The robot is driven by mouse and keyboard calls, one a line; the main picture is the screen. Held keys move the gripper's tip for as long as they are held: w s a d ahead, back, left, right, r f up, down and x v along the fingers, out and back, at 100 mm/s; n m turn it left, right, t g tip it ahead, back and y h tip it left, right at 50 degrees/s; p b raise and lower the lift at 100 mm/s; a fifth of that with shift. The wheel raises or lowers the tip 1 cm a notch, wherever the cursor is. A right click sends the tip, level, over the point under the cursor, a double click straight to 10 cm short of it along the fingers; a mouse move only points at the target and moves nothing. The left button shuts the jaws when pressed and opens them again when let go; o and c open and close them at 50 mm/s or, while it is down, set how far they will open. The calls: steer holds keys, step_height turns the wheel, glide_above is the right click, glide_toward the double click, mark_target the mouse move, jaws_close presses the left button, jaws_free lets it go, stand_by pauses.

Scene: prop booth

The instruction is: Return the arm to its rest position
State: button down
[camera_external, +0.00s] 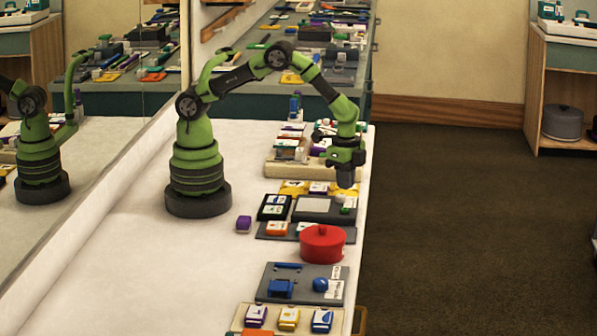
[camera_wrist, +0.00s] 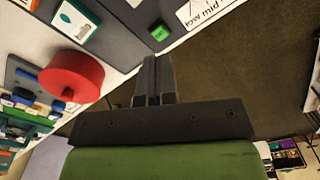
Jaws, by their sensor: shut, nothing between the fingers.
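My gripper (camera_external: 346,178) hangs at the end of my green and black arm, pointing down above the right part of the white table (camera_external: 130,270). In the wrist view my gripper (camera_wrist: 152,62) shows two dark fingers pressed together with nothing between them. My arm is bent in an arch out from its base toward the right edge of the table. The fingers are near a dark grey board (camera_external: 315,215) and look apart from it, though the exact height is hard to tell.
A red lidded pot (camera_external: 322,245) stands just in front of my gripper; it also shows in the wrist view (camera_wrist: 70,77). A purple block (camera_external: 244,223) lies near my base. Boards with small items line the right edge. The left table is clear beside the mirror (camera_external: 110,100).

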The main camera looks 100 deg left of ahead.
steer(key=s+a+r+t, duration=0.2)
steer(key=s+r, duration=0.2)
steer(key=r, duration=0.5)
steer(key=s+a+r+t, duration=0.2)
steer(key=s+r, duration=0.3)
steer(key=r, duration=0.5)
steer(key=s+a+r+n+t+y, duration=0.1)
steer(key=s, duration=0.6)
steer(key=s+a+r+n+t+y, duration=0.1)
steer(key=s+a+r+t, duration=0.1)
steer(key=s, duration=0.5)
steer(key=shift+s+r, duration=0.25)
steer(key=shift+s, duration=0.1)
steer(key=shift+a, duration=0.1)
